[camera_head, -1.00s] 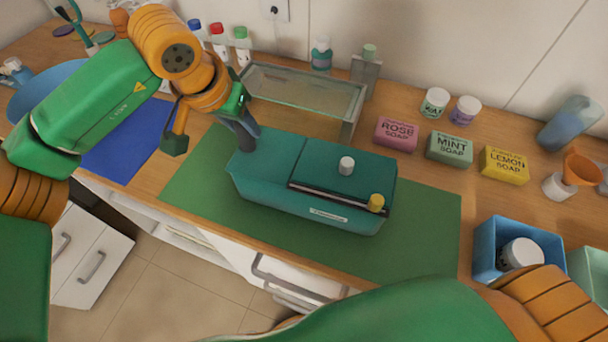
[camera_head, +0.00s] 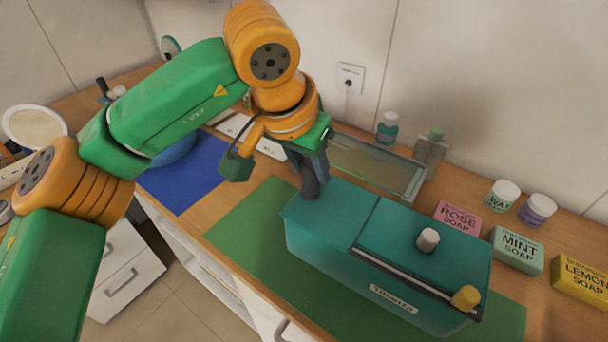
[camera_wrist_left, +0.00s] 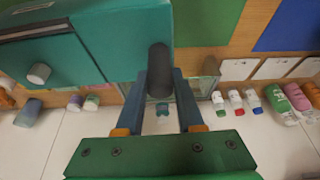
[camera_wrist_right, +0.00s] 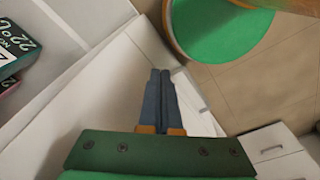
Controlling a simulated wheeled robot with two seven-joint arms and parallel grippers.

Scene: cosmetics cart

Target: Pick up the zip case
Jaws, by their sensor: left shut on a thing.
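The zip case is a long teal case (camera_head: 400,245) over the green mat in the head view, with a pale label on its front, a dark strip along its lid, a white knob and a yellow knob. My left gripper (camera_head: 312,185) is at its left end, pointing down. In the left wrist view, its two fingers (camera_wrist_left: 160,85) are shut on a dark rounded grip beside the teal case (camera_wrist_left: 115,40). I cannot tell for sure whether the case's underside clears the mat. My right gripper (camera_wrist_right: 161,75) shows only in the right wrist view, its fingers together and empty.
The green mat (camera_head: 240,225) lies under the case and a blue mat (camera_head: 185,180) to its left. A glass stand (camera_head: 375,165) is behind. Rose soap (camera_head: 458,216), mint soap (camera_head: 517,250) and lemon soap (camera_head: 585,280) are at right. White drawers (camera_wrist_right: 110,85) are near my right gripper.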

